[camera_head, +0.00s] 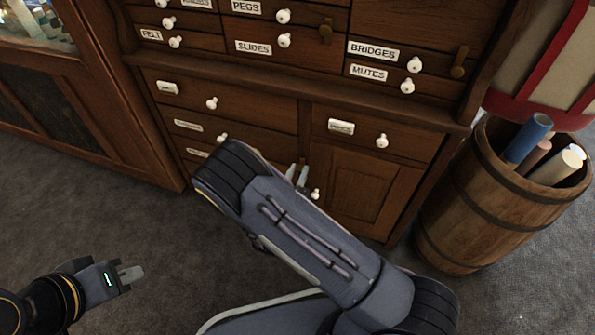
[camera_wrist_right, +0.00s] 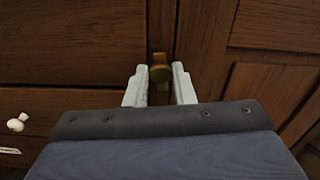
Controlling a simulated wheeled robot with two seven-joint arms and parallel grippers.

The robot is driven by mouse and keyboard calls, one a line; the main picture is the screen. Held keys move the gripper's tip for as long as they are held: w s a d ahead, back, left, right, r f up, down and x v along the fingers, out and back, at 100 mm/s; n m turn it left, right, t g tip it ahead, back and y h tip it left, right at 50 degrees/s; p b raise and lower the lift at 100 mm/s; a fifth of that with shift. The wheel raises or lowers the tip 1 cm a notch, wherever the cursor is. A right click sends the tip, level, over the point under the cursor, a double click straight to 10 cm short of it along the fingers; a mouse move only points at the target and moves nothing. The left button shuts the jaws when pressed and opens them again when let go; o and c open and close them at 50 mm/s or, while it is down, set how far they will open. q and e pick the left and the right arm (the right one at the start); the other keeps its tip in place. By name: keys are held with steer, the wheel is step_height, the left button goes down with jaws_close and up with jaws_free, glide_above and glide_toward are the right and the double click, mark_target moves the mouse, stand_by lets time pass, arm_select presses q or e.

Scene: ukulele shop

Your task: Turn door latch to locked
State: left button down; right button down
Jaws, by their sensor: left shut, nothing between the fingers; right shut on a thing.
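The brass-coloured door latch (camera_wrist_right: 160,73) sits on the wooden strip beside the lower cabinet door in the right wrist view. It looks roughly upright, but its exact turn is hard to tell. My right gripper (camera_wrist_right: 160,88) has one finger on each side of the latch and is shut on it. In the head view my right gripper (camera_head: 297,174) is at the left edge of the small lower door (camera_head: 362,190); the latch is hidden there by the fingers and arm. My left gripper (camera_head: 132,274) is shut and empty, low over the carpet at the left.
Labelled drawers with white knobs (camera_head: 212,103) fill the cabinet above and left of the door. Two other brass latches (camera_head: 326,30) (camera_head: 459,62) are higher up. A barrel (camera_head: 475,205) with rolled tubes stands close on the right. Grey carpet (camera_head: 110,215) is clear at left.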

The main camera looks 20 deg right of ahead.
steer(key=n+p, duration=0.2)
steer(key=n, duration=0.1)
steer(key=shift+r, duration=0.15)
steer(key=n+p, duration=0.2)
steer(key=n, duration=0.3)
steer(key=shift+a, duration=0.1)
steer(key=n+p, duration=0.2)
steer(key=n, duration=0.2)
steer(key=shift+f+n+p, duration=0.15)
steer(key=shift+n+p, duration=0.05)
steer(key=shift+n, duration=0.9)
steer(key=shift+f+n+p, duration=0.15)
steer(key=shift+n+p, duration=0.05)
steer(key=shift+n, duration=0.9)
steer(key=c, duration=1.3)
jaws_free()
steer(key=shift+o, duration=0.2)
